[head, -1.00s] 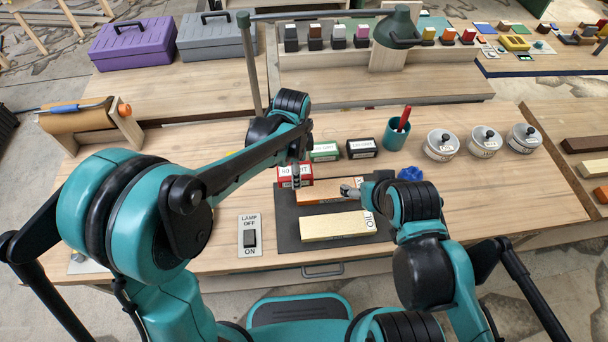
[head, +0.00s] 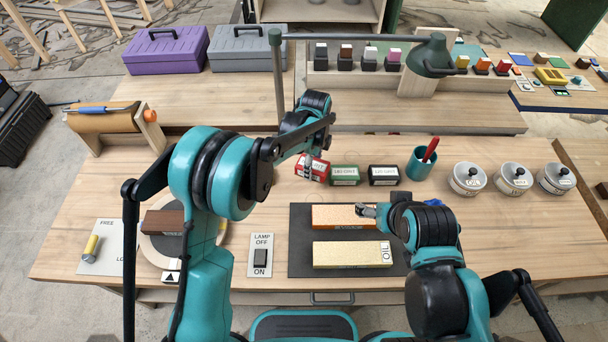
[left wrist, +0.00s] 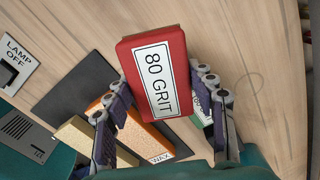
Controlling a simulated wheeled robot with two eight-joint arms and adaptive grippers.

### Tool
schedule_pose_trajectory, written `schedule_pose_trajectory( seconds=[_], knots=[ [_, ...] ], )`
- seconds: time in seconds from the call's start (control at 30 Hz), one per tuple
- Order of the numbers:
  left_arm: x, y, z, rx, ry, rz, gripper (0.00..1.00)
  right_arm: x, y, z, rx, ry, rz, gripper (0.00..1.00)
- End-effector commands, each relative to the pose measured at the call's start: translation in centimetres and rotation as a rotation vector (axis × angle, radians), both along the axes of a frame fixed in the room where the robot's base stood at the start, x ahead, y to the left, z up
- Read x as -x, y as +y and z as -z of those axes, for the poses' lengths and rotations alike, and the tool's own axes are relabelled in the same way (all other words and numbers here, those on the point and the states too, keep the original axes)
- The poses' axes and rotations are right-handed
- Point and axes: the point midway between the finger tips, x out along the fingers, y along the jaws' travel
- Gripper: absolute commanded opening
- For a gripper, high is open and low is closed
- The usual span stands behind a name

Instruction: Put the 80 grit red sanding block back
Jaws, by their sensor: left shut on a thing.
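The red 80 grit sanding block (head: 319,172) is at the left end of the block row, left of the green block (head: 345,175), and looks tilted in the head view. My left gripper (head: 308,166) is shut on it. In the left wrist view the red block (left wrist: 142,45), label "80 GRIT" facing the camera, sits between the two fingers of my left gripper (left wrist: 158,102). I cannot tell whether it touches the table. My right gripper (head: 367,210) is at the right end of the orange stone (head: 338,217); its finger opening is unclear.
A black block (head: 383,175) and a teal cup (head: 421,165) stand right of the green block. A dark mat (head: 300,240) holds the orange stone and a pale stone (head: 345,254). A lamp (head: 430,55) arches behind. Lidded tins (head: 468,178) stand at right.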

Motion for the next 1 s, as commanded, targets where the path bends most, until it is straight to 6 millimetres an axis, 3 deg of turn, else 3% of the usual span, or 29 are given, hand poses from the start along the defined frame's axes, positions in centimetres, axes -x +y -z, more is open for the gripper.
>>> schedule_pose_trajectory(
  seconds=[0.2,0.37,0.6,0.97,1.0],
  knots=[
    [-1.5,2.6,1.9,0.000,0.000,-0.001,0.19,0.0,0.0,0.9,0.000,0.000,0.000,0.76],
    [-1.7,2.8,2.8,0.000,0.000,0.000,0.19,0.0,0.0,1.3,0.000,0.000,0.000,0.76],
    [-1.7,2.8,6.0,0.000,0.000,0.000,0.19,0.0,0.0,2.6,0.000,0.000,0.000,0.76],
    [-1.6,2.7,6.3,0.000,0.000,0.000,0.19,0.0,0.0,2.8,0.000,0.000,0.000,0.76],
    [-1.6,2.7,6.3,0.000,0.000,0.000,0.60,0.0,0.0,2.8,0.000,0.000,0.000,0.76]
  ],
)
